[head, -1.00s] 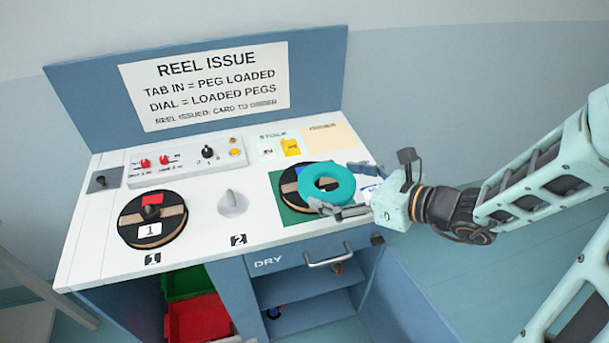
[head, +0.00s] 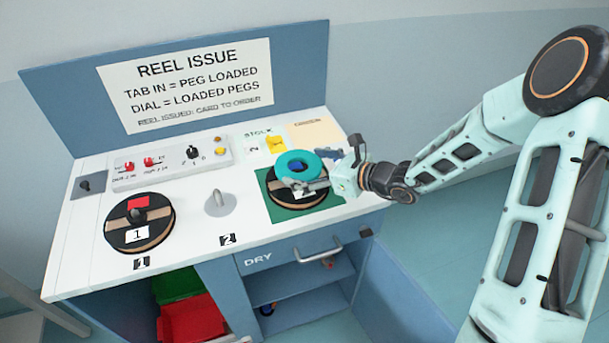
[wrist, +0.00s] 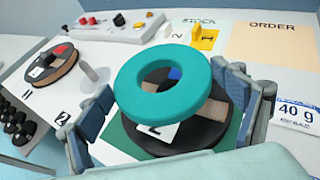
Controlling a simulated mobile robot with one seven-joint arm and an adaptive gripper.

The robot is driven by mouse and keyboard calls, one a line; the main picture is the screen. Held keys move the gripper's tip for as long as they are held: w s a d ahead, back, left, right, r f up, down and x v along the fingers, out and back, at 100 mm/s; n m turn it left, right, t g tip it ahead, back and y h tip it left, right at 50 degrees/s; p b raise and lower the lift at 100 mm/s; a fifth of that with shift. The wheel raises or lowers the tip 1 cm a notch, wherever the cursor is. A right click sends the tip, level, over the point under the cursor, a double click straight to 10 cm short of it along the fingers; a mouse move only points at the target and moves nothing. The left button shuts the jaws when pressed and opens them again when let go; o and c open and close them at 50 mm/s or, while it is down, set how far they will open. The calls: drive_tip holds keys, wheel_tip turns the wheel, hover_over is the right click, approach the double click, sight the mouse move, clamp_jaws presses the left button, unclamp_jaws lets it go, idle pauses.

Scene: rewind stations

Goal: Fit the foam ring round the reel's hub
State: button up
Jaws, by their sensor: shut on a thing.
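The foam ring (head: 281,160) is a thick teal ring. My gripper (head: 306,186) is shut on it and holds it above the reel (head: 293,201) on the green mat. In the head view the ring overlaps the back half of this black-flanged reel. In the wrist view the ring (wrist: 133,92) hangs over the reel (wrist: 165,143), with a finger of my gripper (wrist: 165,110) on each side. A blue patch and a dark part of the reel show through the ring's hole. The ring hides most of the hub, and I cannot tell if they touch.
Another reel (head: 120,236) with a red patch and a card marked 1 sits at the left. A grey knob (head: 218,202) stands between the reels. A switch box (head: 170,162) and yellow tag (head: 275,145) lie behind. A white 40 g packet (wrist: 296,113) is at the right.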

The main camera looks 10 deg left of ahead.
drive_tip(key=shift+w+a+f, duration=0.3)
drive_tip(key=shift+w+f, duration=0.2)
drive_tip(key=shift+f, duration=1.65)
drive_tip(key=shift+f, duration=0.2)
drive_tip(key=o, duration=0.6)
drive_tip(key=shift+o, duration=0.2)
drive_tip(key=shift+r, duration=0.1)
